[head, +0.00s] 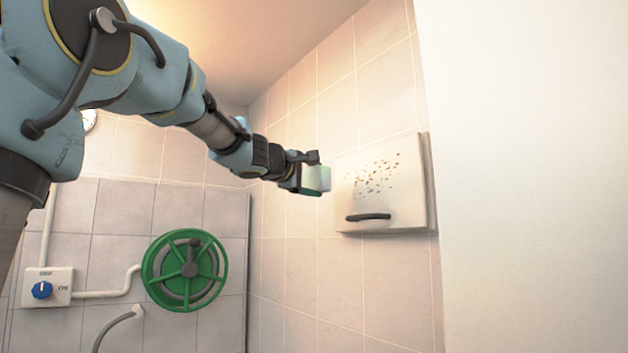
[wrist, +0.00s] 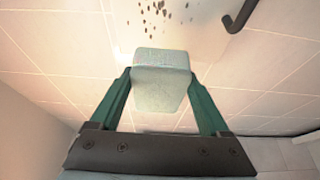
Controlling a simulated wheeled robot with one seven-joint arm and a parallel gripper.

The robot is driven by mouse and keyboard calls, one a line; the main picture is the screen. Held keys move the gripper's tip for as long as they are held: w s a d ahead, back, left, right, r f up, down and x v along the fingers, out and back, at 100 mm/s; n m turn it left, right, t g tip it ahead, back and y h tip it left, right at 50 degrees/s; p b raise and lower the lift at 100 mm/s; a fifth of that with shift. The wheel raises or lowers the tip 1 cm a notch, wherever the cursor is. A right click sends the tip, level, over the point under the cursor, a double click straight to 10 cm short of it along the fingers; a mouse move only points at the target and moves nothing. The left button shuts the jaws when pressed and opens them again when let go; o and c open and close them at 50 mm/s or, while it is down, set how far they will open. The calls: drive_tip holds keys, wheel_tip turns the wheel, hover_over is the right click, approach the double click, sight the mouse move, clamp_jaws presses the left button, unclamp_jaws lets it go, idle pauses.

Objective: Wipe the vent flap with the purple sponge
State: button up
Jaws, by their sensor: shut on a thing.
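The vent flap (head: 405,208) is a pale square panel on the tiled wall at right in the head view. Brown specks (head: 370,176) cover its upper middle, and a dark handle (head: 368,217) is near its bottom. The specks (wrist: 165,14) and handle (wrist: 240,15) also show at the top of the wrist view. My gripper (head: 306,176) is shut on a pale green sponge (head: 318,179), just left of the flap. In the wrist view the sponge (wrist: 160,85) sits between both green fingers. No purple sponge shows. I cannot tell whether the sponge touches the flap.
A green handwheel (head: 186,270) is on the back wall, lower left. A white switch box with a blue knob (head: 42,290) and piping is left of it. A plain white surface (head: 520,180) fills the right side. The tiled wall below the flap is clear.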

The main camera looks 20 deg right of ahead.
sight(329, 179)
drive_tip(key=shift+s+d+r, duration=0.1)
drive_tip(key=shift+d+r, duration=0.05)
drive_tip(key=shift+d, duration=0.1)
drive_tip(key=shift+w+d+p, duration=0.2)
drive_tip(key=shift+d, duration=0.7)
drive_tip(key=shift+w+d+p, duration=0.15)
drive_tip(key=shift+d+p, duration=0.1)
drive_tip(key=shift+d, duration=0.7)
drive_tip(key=shift+w+d+p, duration=0.2)
drive_tip(key=shift+d, duration=0.7)
drive_tip(key=shift+w+d, duration=0.2)
drive_tip(key=shift+d, duration=0.75)
